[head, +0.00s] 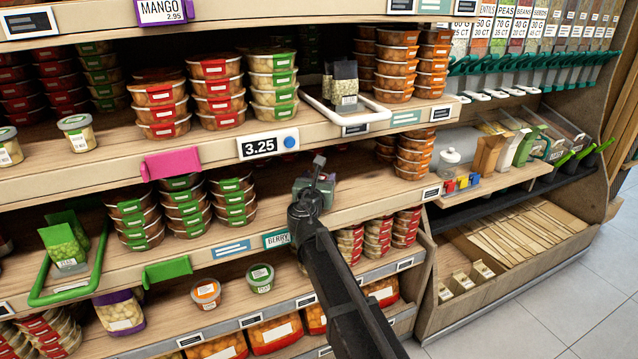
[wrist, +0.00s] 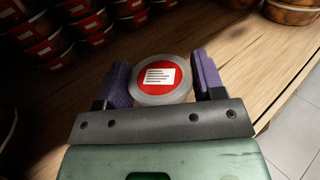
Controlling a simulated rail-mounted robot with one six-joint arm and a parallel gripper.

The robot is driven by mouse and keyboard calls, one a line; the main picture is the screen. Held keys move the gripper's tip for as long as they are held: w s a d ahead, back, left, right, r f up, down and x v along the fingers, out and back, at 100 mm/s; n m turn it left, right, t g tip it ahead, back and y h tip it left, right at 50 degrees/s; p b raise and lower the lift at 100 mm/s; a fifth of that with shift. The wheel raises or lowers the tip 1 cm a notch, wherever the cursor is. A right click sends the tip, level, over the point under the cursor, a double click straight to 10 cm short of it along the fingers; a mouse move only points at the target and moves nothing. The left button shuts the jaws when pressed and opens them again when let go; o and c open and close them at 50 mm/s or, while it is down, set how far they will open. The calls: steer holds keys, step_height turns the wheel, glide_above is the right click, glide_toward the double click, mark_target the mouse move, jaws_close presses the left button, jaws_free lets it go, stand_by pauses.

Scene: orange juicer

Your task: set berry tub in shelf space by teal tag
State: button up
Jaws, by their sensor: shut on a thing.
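My gripper (head: 316,186) is over the middle shelf in the head view, in the space above and behind the teal tag (head: 276,240), which reads BERRY. In the wrist view its two purple fingers are shut on a round tub (wrist: 160,72), one finger on each side. In the head view the gripper and arm hide the tub. The shelf space (head: 345,189) around the gripper is bare wood. I cannot tell whether the tub touches the shelf.
Green-labelled tubs (head: 235,200) stand stacked left of the space. Orange-labelled tubs (head: 414,156) stand stacked to the right. The upper shelf edge (head: 215,157) overhangs the space, with a white-framed tray (head: 377,112) above.

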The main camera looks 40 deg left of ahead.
steer(key=shift+f, duration=0.15)
steer(key=o, duration=0.9)
